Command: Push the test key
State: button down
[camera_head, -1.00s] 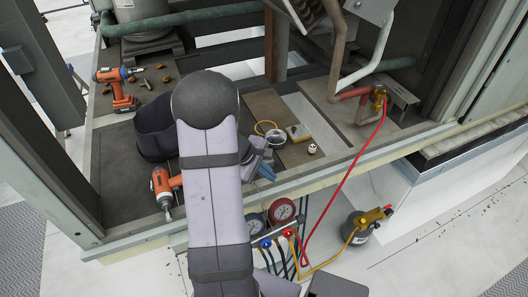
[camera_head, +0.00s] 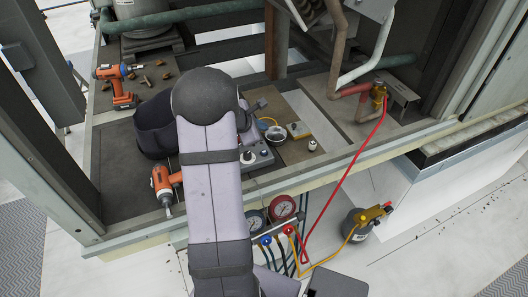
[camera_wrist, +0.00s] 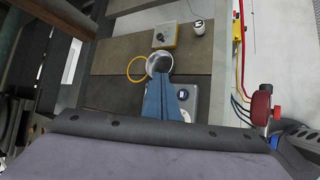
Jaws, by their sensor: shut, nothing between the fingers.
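A grey box with dark knobs (camera_head: 259,156) sits on the bench right of my arm in the head view. In the wrist view a grey box (camera_wrist: 189,98) lies partly behind my blue fingertips. My gripper (camera_wrist: 166,112) is shut and empty, its fingers side by side, pointing toward the metal bowl. The fingers overlap the grey box's left part in that view; I cannot tell whether they touch it. In the head view my arm hides most of the gripper. A yellow box with a grey face (camera_head: 299,131) stands farther right. I cannot make out which part is the test key.
A metal bowl (camera_head: 275,135), a yellow ring (camera_head: 266,124) and a small white item (camera_head: 312,145) are nearby. Gauges (camera_head: 283,207) with hoses hang at the front edge. A red hose (camera_head: 343,185) crosses the right side.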

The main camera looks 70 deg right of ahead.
jog(key=shift+f, duration=0.1)
notch_tip(320, 180, down, 7)
jog(key=b, duration=0.6)
jog(key=shift+f, duration=0.15)
jog(key=shift+f+b, duration=0.7)
jog(key=shift+b, duration=0.05)
jog(key=shift+f+b, duration=0.8)
jog(key=shift+b, duration=0.35)
dwell(2.1)
jog(key=shift+r, duration=0.1)
dwell(0.3)
jog(key=shift+r+p, duration=0.6)
jog(key=shift+r, duration=0.15)
notch_tip(320, 180, up, 5)
jog(key=p, duration=0.4)
